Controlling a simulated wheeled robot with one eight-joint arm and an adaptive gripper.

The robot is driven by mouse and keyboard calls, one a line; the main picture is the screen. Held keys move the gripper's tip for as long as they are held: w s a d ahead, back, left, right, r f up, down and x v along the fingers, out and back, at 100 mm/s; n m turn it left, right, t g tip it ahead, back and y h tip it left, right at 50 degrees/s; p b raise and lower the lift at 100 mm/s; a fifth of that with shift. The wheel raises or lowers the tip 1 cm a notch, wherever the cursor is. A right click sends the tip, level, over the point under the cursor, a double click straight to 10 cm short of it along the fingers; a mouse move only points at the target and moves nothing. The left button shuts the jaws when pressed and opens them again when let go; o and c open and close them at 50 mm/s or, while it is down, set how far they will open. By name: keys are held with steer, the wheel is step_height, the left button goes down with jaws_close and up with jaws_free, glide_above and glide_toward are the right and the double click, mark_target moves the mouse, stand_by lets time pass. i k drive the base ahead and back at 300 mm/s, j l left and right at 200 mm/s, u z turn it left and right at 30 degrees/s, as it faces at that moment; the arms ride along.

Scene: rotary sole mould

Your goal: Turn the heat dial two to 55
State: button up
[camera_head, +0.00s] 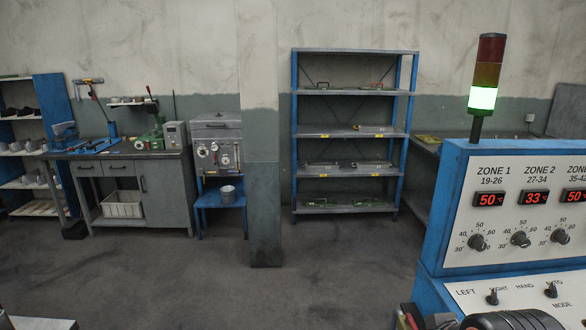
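The heat dial two (520,239) is a small dark knob under the ZONE 2 27-34 label on the white front of the blue control cabinet (452,166). A printed scale surrounds it; its exact pointer direction is too small to tell. The red display above it (534,197) reads 33 °C. My gripper's fingers do not show. A dark rounded shape at the bottom right edge may be part of my arm, below the panel and apart from the dial.
Similar dials flank it: zone 1 (477,242) and zone 3 (561,235). LEFT/RIGHT (492,297) and HAND/AUTO (551,290) switches sit below. The signal tower (483,98) glows green. A shelf rack (354,91) and workbench (124,156) stand behind open floor.

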mark_target(519, 238)
steer(key=k+l, duration=0.7)
steer(key=i+l+u, duration=0.05)
steer(key=l, duration=0.1)
